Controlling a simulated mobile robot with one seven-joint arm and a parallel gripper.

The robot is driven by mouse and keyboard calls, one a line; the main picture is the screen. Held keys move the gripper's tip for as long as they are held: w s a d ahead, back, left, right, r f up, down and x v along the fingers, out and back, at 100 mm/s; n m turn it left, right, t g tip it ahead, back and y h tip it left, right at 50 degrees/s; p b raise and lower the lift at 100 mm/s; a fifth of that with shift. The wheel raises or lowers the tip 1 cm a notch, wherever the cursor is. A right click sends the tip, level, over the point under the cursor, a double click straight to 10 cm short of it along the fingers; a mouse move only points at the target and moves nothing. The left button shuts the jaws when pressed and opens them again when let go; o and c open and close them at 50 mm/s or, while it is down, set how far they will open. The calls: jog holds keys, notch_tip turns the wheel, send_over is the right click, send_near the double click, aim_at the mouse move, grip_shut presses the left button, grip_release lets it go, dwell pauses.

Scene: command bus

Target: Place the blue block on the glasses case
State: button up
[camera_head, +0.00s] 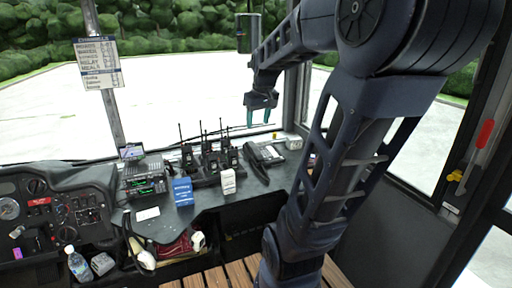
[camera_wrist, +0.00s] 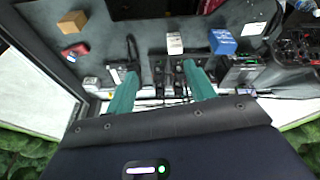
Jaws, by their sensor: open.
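A blue block with pale lettering (camera_head: 182,190) stands on the grey dashboard counter, left of a white box. It also shows in the wrist view (camera_wrist: 222,41), right of the white box. My gripper (camera_head: 259,117) hangs above the far side of the counter, near the windshield. Its two teal fingers (camera_wrist: 163,90) are spread wide with nothing held between them. The gripper is well apart from the blue block. I cannot pick out the glasses case with certainty; a small red object (camera_wrist: 75,52) lies on the counter in the wrist view.
Several black radios (camera_head: 210,160) stand upright in chargers behind the blue block. A desk phone (camera_head: 262,160) is to their right. The white box (camera_head: 228,182) is close to the block. A brown block (camera_wrist: 72,22) lies near the red object. A bottle (camera_head: 78,264) stands lower left.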

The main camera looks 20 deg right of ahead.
jog(key=s+a+f+m, duration=0.1)
jog(key=s+a+f, duration=0.1)
jog(key=s, duration=0.4)
jog(key=s+a+f+m+t, duration=0.1)
jog(key=s+a, duration=0.3)
jog(key=s, duration=0.3)
jog(key=shift+a+f, duration=0.15)
jog(key=shift+f, duration=0.2)
dwell(0.4)
